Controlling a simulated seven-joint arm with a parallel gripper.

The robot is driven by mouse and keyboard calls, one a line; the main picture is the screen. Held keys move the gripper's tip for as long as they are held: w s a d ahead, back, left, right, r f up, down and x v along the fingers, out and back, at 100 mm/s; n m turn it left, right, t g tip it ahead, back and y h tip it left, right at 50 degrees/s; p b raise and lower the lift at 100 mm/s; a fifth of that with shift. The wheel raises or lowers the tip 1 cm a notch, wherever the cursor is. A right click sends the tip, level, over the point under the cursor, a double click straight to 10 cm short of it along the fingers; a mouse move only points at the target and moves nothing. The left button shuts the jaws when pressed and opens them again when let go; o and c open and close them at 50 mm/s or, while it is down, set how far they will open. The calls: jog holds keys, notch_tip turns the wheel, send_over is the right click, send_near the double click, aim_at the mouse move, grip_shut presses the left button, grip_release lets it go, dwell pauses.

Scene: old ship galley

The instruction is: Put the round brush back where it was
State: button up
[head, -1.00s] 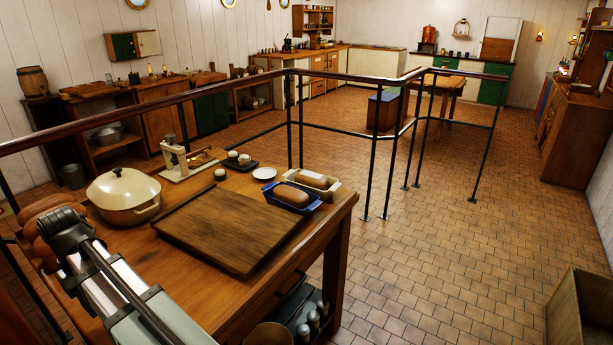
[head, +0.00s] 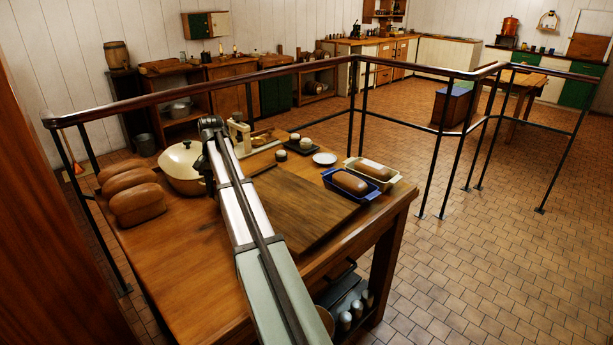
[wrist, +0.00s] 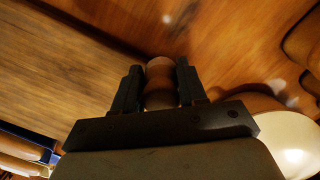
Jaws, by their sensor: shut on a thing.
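In the wrist view my gripper (wrist: 160,88) is shut on a rounded brown wooden piece (wrist: 160,70), which appears to be part of the round brush. The rest of it, bristles included, cannot be made out. The gripper is over the wooden table, with the cutting board (wrist: 50,70) at left and the cream pot (wrist: 290,140) at lower right. In the head view my arm reaches over the table, and the gripper and brush cannot be made out.
The table (head: 185,265) holds several loaves (head: 137,204), the cream pot (head: 172,165), the cutting board (head: 300,205), a blue loaf dish (head: 338,189), a cream loaf dish (head: 392,178) and a white saucer (head: 324,158). A railing (head: 300,68) runs behind. The table's front left is bare.

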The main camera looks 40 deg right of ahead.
jog(key=w+d+m, duration=0.1)
jog(key=d, duration=0.5)
jog(key=w+d+m, duration=0.1)
jog(key=d+m, duration=0.1)
jog(key=d, duration=0.4)
jog(key=w+d+r+m, duration=0.1)
jog(key=d+m, duration=0.1)
jog(key=d, duration=0.5)
jog(key=shift+w+d+r+t, duration=0.1)
jog(key=shift+w+t, duration=0.2)
jog(key=s+d+m, duration=0.2)
jog(key=d+m, duration=0.4)
jog(key=d, duration=1.4)
send_near(304, 175)
jog(key=shift+t+y, duration=0.3)
jog(key=f, duration=0.6)
jog(key=shift+s+a, duration=0.25)
jog(key=shift+f, duration=0.1)
jog(key=o, duration=1)
jog(key=r, duration=0.4)
jog(key=d+r, duration=0.1)
jog(key=r, duration=0.7)
jog(key=shift+s+d+r, duration=0.15)
jog(key=shift+s+d, duration=0.05)
jog(key=shift+d, duration=0.1)
